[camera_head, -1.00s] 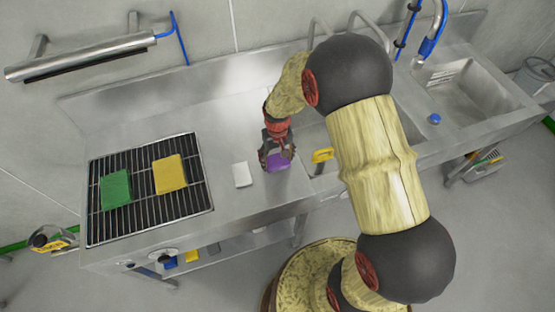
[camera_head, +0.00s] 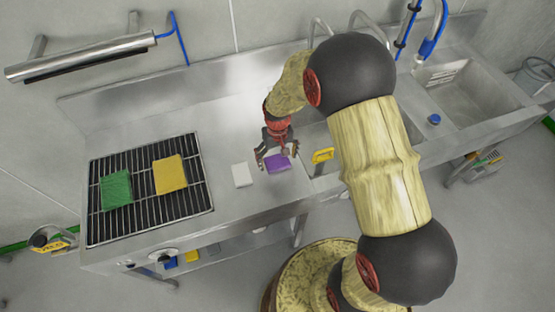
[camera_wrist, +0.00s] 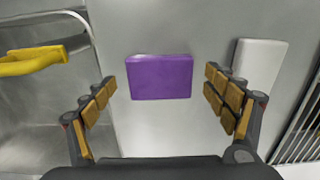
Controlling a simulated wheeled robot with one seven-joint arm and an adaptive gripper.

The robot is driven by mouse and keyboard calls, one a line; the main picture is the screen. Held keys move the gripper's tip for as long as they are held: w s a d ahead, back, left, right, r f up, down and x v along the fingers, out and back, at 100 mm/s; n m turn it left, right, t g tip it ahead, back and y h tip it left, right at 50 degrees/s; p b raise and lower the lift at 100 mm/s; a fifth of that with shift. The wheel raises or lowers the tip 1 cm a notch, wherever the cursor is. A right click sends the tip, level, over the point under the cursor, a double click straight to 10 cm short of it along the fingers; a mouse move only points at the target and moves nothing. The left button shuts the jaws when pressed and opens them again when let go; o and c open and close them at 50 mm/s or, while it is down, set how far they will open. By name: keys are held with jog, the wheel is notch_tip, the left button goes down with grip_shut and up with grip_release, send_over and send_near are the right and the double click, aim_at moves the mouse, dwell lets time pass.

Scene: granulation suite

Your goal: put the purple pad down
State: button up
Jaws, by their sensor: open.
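The purple pad (camera_head: 278,163) lies on the steel counter between the white pad and the sink edge. In the wrist view the purple pad (camera_wrist: 159,77) lies flat, centred beyond my fingertips. My gripper (camera_head: 275,157) is open just above and behind the pad. In the wrist view its two padded fingers (camera_wrist: 160,97) stand wide apart, one on each side of the pad, with clear gaps between.
A white pad (camera_head: 242,175) lies left of the purple one. A black rack (camera_head: 146,221) farther left holds a green pad (camera_head: 116,190) and a yellow pad (camera_head: 170,174). A yellow-handled item (camera_head: 323,155) sits at the sink basin's edge on the right.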

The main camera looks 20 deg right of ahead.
notch_tip(320, 180, up, 11)
jog(key=p, duration=0.1)
notch_tip(320, 180, up, 16)
jog(key=t, duration=0.3)
send_over(278, 162)
jog(key=s, duration=0.7)
jog(key=s+r+t, duration=0.1)
jog(key=s+r, duration=0.3)
jog(key=s, duration=0.3)
jog(key=s+r+t, duration=0.1)
jog(key=s+r, duration=0.3)
jog(key=s, duration=0.3)
jog(key=shift+s+r+t, duration=0.25)
jog(key=shift+s+t, duration=0.05)
jog(key=shift+s, duration=0.05)
jog(key=shift+a+f, duration=0.1)
notch_tip(278, 162, down, 7)
jog(key=b, duration=0.7)
jog(key=shift+f+b, duration=0.2)
jog(key=shift+b, duration=0.1)
